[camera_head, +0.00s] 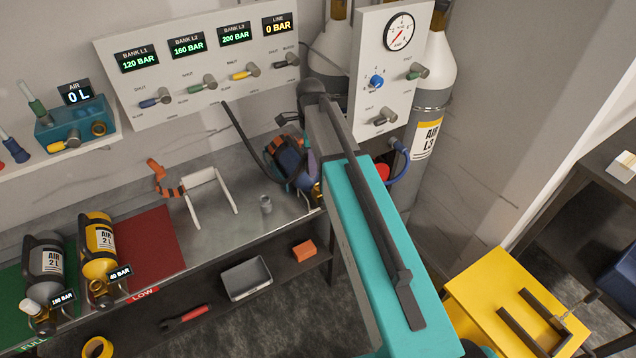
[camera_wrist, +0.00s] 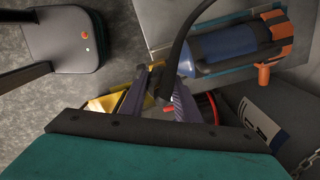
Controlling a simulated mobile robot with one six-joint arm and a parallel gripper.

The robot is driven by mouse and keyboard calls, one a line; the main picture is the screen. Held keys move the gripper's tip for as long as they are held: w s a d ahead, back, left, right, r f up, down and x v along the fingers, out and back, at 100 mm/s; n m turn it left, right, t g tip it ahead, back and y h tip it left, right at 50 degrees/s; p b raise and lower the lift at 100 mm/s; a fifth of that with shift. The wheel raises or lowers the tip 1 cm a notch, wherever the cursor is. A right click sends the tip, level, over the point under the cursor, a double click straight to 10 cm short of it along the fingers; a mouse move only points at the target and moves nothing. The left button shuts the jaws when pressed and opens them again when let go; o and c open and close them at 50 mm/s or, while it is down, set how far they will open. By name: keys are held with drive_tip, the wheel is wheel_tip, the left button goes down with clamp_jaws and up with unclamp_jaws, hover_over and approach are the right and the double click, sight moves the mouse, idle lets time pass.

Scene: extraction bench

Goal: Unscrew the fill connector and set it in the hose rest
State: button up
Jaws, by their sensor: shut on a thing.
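My gripper (camera_wrist: 161,100) shows in the wrist view with its two fingers shut around the dark end of a black hose (camera_wrist: 173,45), where the fill connector (camera_wrist: 163,83) sits mostly hidden between them. A blue cylinder (camera_wrist: 228,52) with an orange-and-black cradle lies right beside the fingers. In the head view, the cylinder (camera_head: 289,160) is partly behind my arm and my fingertips are hidden. I cannot tell whether the connector is still threaded on.
A valve panel (camera_head: 205,70) is behind. A yellow cart (camera_head: 500,300) is at lower right.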

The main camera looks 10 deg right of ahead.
drive_tip(key=w+a+f+b, duration=0.1)
drive_tip(key=a+f, duration=0.1)
drive_tip(key=a, duration=0.6)
drive_tip(key=w+a+f+b, duration=0.1)
drive_tip(key=a+f, duration=0.2)
drive_tip(key=a, duration=0.5)
drive_tip(key=shift+w+a+m, duration=0.15)
drive_tip(key=shift+a+m, duration=0.05)
drive_tip(key=shift+m, duration=0.1)
idle(0.9)
drive_tip(key=shift+f, duration=0.15)
idle(0.5)
drive_tip(key=shift+f+b, duration=0.45)
drive_tip(key=shift+f, duration=0.4)
drive_tip(key=shift+f+b, duration=0.85)
drive_tip(key=shift+f, duration=1.05)
idle(1.8)
